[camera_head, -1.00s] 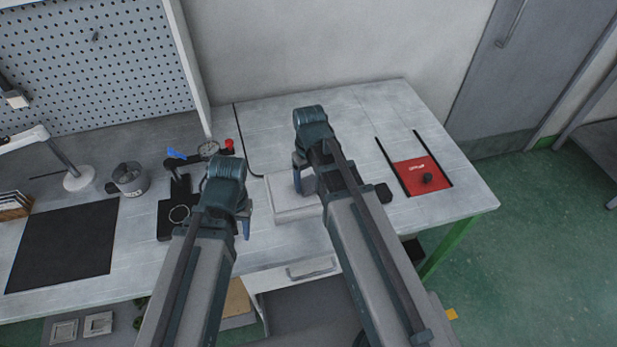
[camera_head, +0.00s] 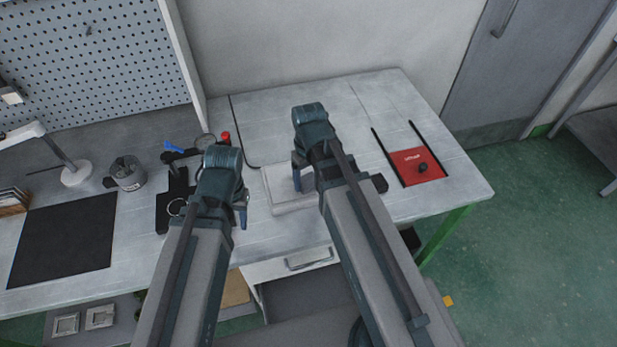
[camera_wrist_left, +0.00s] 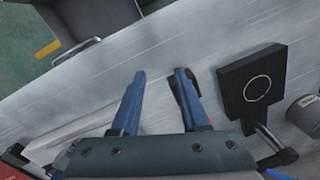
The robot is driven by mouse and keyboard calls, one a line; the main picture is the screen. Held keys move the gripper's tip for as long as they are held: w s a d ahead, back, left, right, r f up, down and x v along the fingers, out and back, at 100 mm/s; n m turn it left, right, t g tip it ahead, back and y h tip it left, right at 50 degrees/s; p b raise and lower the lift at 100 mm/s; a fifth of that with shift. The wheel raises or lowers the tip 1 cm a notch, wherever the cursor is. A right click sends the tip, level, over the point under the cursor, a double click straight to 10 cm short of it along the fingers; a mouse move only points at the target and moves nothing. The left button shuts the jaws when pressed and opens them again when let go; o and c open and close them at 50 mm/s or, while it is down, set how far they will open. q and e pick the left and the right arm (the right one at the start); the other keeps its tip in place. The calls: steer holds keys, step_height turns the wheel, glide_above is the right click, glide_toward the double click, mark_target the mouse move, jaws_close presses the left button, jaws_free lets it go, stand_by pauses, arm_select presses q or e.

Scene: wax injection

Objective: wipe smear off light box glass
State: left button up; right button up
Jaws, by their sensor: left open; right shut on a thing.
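A pale, flat box (camera_head: 282,205), which looks like the light box, lies on the white worktable near its front edge. It also shows in the left wrist view (camera_wrist_left: 72,128). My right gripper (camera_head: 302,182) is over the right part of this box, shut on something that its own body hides. I cannot tell whether it touches the glass. My left gripper (camera_head: 241,213) is open and empty over the table, left of the box. Its two blue fingers stand apart in the left wrist view (camera_wrist_left: 158,76). No smear can be made out.
Further left are a grey pot (camera_head: 127,173) and a black mat (camera_head: 65,240). A red plate (camera_head: 416,167) with black rails lies at right. The back table is clear.

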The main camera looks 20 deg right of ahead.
steer(key=shift+r+p, duration=1.95)
steer(key=shift+r, duration=0.4)
steer(key=shift+w, duration=0.1)
step_height(320, 180, up, 3)
steer(key=p, duration=0.3)
